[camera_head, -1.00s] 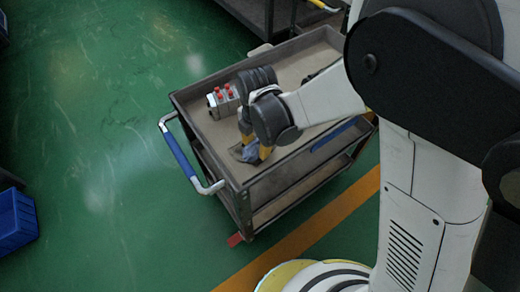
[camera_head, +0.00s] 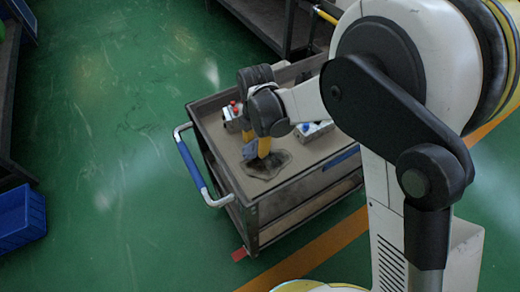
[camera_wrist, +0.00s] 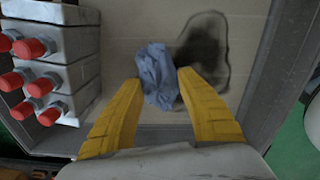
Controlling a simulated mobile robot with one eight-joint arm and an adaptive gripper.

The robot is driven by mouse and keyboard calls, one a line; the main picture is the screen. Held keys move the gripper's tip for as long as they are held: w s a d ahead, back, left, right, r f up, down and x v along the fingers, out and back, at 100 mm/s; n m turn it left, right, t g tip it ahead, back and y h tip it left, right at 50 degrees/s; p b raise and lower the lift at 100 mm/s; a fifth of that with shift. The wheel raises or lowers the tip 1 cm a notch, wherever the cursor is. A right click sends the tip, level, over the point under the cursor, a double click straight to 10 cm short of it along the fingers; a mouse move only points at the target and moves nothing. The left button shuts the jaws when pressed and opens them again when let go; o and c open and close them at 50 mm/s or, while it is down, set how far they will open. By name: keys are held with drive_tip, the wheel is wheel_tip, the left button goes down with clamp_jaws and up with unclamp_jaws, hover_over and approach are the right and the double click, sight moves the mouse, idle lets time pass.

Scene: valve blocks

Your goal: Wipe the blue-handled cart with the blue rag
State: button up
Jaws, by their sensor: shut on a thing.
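The blue-handled cart (camera_head: 228,190) stands in the middle of the head view, its blue handle (camera_head: 190,165) on the left side. My gripper (camera_head: 262,150) is over the cart top, with its yellow fingers pointing down. In the wrist view my gripper (camera_wrist: 160,95) is shut on the crumpled blue rag (camera_wrist: 157,72), which sits between the fingertips. The rag also shows in the head view (camera_head: 250,150). A dark stain (camera_head: 268,166) lies on the cart top beside the rag; it also shows in the wrist view (camera_wrist: 203,50). Whether the rag touches the surface is unclear.
A valve block with red caps (camera_head: 232,115) stands on the cart left of my gripper, close by in the wrist view (camera_wrist: 55,75). Another block with blue parts (camera_head: 312,130) stands to the right. A blue crate (camera_head: 22,220) is at far left. Green floor lies open left of the cart.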

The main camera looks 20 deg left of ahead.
sight(270, 182)
drive_tip(key=shift+w+a, duration=0.3)
drive_tip(key=shift+a, duration=0.05)
drive_tip(key=shift+s+a, duration=0.6)
drive_tip(key=shift+s, duration=0.2)
drive_tip(key=shift+s+d, duration=1.3)
drive_tip(key=shift+d, duration=0.2)
drive_tip(key=shift+s+d, duration=1.25)
drive_tip(key=shift+d, duration=0.3)
drive_tip(key=shift+s+d, duration=1.3)
drive_tip(key=shift+d, duration=0.2)
drive_tip(key=shift+r+p, duration=2.25)
drive_tip(key=shift+r, duration=0.75)
wheel_tip(270, 182, up, 3)
drive_tip(key=shift+f+p, duration=0.1)
drive_tip(key=shift+p, duration=0.9)
